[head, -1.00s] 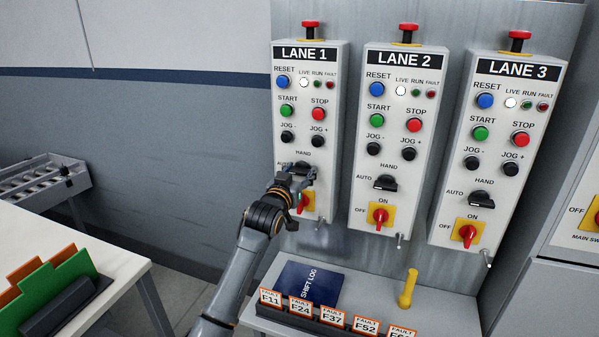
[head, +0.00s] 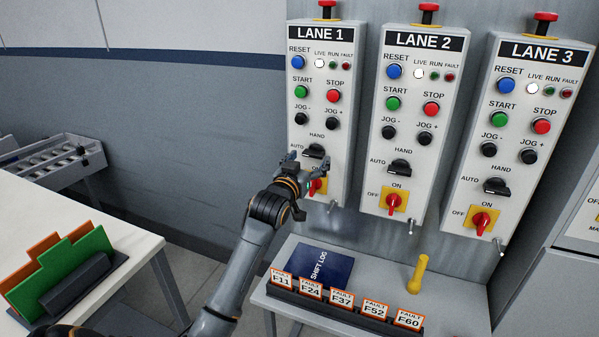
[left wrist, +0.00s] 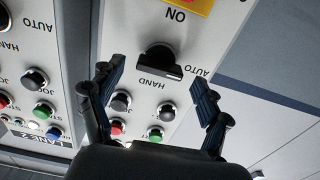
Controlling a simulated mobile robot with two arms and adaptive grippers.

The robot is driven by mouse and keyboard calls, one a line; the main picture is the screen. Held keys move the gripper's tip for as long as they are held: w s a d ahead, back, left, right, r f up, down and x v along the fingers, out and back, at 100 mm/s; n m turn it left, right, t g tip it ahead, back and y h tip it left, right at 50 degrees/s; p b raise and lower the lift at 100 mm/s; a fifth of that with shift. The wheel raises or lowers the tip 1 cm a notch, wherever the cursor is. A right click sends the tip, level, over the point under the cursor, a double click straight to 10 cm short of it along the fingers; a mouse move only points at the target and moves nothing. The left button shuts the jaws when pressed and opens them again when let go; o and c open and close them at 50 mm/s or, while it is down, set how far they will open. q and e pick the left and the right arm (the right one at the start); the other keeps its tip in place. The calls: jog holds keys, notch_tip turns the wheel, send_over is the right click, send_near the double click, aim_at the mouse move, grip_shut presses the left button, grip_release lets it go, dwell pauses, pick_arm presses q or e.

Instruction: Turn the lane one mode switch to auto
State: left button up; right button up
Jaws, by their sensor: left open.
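The lane one mode switch (head: 314,151) is a black knob on the LANE 1 box (head: 318,95), between the HAND and AUTO labels and above the red ON/OFF switch (head: 316,186). My left gripper (head: 307,165) is open and empty just in front of and below the knob in the head view. In the left wrist view, the picture is upside down; the knob (left wrist: 159,60) lies beyond the gap between my fingertips (left wrist: 156,78), apart from both. A pale mark shows on its end nearer AUTO; its exact setting is hard to tell. My right gripper is not in view.
LANE 2 (head: 418,120) and LANE 3 (head: 520,140) boxes with matching switches stand to the right. Below are a shelf with a blue shift log (head: 318,272), fault cards (head: 340,300) and a yellow handle (head: 419,274). A white table (head: 100,220) stands at left.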

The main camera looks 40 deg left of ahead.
pick_arm(q)
jog(key=v, duration=0.9)
jog(key=shift+a, duration=0.1)
jog(key=s+d+f+m+g+h, duration=0.15)
jog(key=s+d+f+g, duration=0.35)
jog(key=f, duration=0.5)
jog(key=s+d+f+m+g+h, duration=0.1)
jog(key=s+d+f+g+h, duration=0.1)
jog(key=s+d+f, duration=0.65)
jog(key=s+d+f+m+g+h, duration=0.1)
jog(key=s+d+f+g, duration=0.3)
jog(key=s, duration=0.5)
jog(key=s+d+f+m+g, duration=0.1)
jog(key=s+d+f+g, duration=0.3)
jog(key=s, duration=0.6)
jog(key=s+a+f+x, duration=0.1)
jog(key=s+x, duration=0.2)
jog(key=x, duration=1)
jog(key=s+a+x, duration=0.1)
jog(key=s+x, duration=0.1)
jog(key=x, duration=1)
jog(key=s+a+f+g, duration=0.1)
jog(key=s+a+f, duration=0.2)
jog(key=s+f, duration=1.4)
jog(key=shift+s+f+m, duration=0.3)
jog(key=shift+f+m, duration=0.05)
jog(key=shift+f, duration=0.2)
